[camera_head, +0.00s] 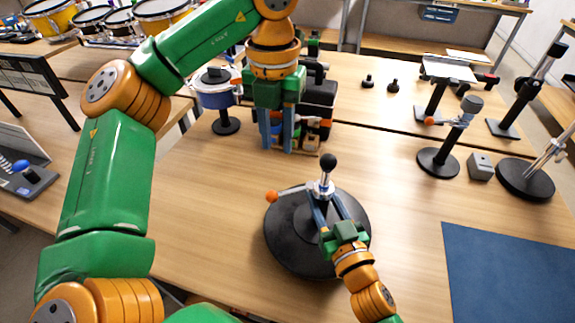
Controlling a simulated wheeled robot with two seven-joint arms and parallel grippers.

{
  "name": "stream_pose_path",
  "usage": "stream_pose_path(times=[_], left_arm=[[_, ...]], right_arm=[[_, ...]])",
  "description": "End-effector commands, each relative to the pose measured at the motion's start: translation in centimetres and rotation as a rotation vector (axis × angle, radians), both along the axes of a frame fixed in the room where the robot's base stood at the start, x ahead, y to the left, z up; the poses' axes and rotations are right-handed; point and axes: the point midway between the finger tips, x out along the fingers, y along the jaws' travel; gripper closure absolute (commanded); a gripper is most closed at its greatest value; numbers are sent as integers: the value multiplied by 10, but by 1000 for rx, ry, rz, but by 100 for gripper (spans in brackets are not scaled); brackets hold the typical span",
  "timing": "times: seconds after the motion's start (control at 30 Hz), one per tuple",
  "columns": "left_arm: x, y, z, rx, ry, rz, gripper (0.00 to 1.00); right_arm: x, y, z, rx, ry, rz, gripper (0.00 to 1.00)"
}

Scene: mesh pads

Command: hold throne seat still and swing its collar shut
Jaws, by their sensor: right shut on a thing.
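The throne seat (285,237) appears as a round black disc on the wooden table, with a short metal post in its middle topped by a black knob (328,161). A silver collar (321,188) sits on the post below the knob. Its lever, ending in an orange ball (271,197), sticks out to the left. My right gripper (324,198) reaches in from the lower right, its blue fingers shut at the post just under the collar; the exact contact is partly hidden. My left gripper (278,150) hangs behind and left of the seat, fingers apart and empty, pointing down.
A blue mat (510,275) lies at the right front. Stands on black bases (438,162) and a small grey block (480,167) are at the right. Dark equipment (318,98) and a blue drum-like piece on a stand (215,90) are behind my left gripper. Table left of the seat is clear.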

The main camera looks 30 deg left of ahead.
Motion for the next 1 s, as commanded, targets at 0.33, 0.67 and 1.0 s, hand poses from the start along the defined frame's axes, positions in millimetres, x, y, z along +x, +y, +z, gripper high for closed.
stream_pose_path(times=[0.33,0.67,1.0], left_arm=[[-1,0,20,0,1,-1,68],[0,0,20,0,0,-1,68],[0,0,20,0,0,-1,68]], right_arm=[[-1,-1,-8,-11,13,-3,100],[0,0,-3,-4,5,-1,23],[-16,-19,-5,-5,8,-2,23]])
